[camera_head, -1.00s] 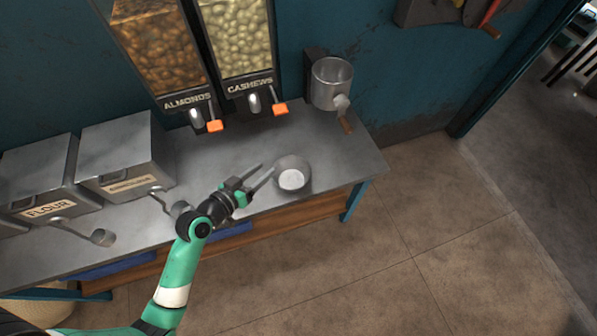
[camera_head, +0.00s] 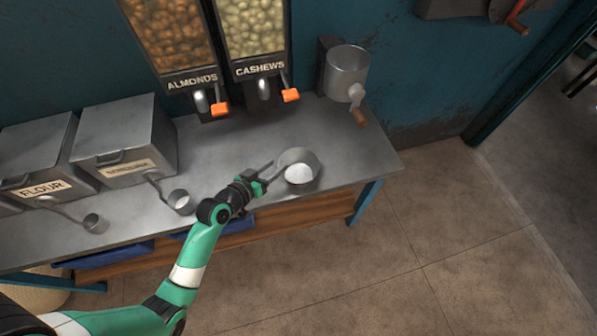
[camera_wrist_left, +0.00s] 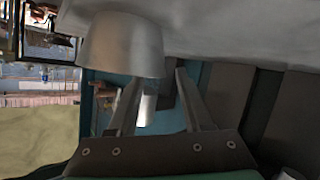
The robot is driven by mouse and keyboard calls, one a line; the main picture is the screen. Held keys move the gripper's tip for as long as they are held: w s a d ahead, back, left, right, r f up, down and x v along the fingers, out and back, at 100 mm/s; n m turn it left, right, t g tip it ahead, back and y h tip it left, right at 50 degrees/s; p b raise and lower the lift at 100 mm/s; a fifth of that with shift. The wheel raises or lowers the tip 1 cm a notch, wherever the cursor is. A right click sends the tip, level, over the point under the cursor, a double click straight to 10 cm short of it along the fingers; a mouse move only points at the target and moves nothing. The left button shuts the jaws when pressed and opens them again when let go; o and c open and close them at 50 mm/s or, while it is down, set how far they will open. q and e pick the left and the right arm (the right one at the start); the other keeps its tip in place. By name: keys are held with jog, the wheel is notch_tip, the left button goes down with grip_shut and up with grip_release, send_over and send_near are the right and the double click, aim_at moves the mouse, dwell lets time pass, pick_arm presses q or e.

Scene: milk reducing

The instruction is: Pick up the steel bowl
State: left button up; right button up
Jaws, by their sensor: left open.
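The steel bowl (camera_head: 311,179) stands near the front right of the metal counter, with white contents inside. It also shows in the left wrist view (camera_wrist_left: 120,48), at the upper left, just beyond the fingertips. My left gripper (camera_head: 272,174) is open at the bowl's left side. In the left wrist view its two fingers (camera_wrist_left: 157,82) point toward the bowl, with one fingertip overlapping the bowl's lower edge. I cannot tell whether they touch. My right gripper is not in view.
The counter (camera_head: 225,145) has a flour bin (camera_head: 40,150) and another labelled bin (camera_head: 125,130) at left, with scoops (camera_head: 180,200) in front. Almond and cashew dispensers (camera_head: 255,30) and a cranked metal grinder (camera_head: 346,72) are behind. The counter right of the bowl is clear.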

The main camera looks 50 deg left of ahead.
aim_at(284, 161)
pick_arm(q)
jog(key=b+x, duration=0.2)
jog(key=x, duration=0.3)
jog(key=shift+w, duration=0.15)
grip_shut()
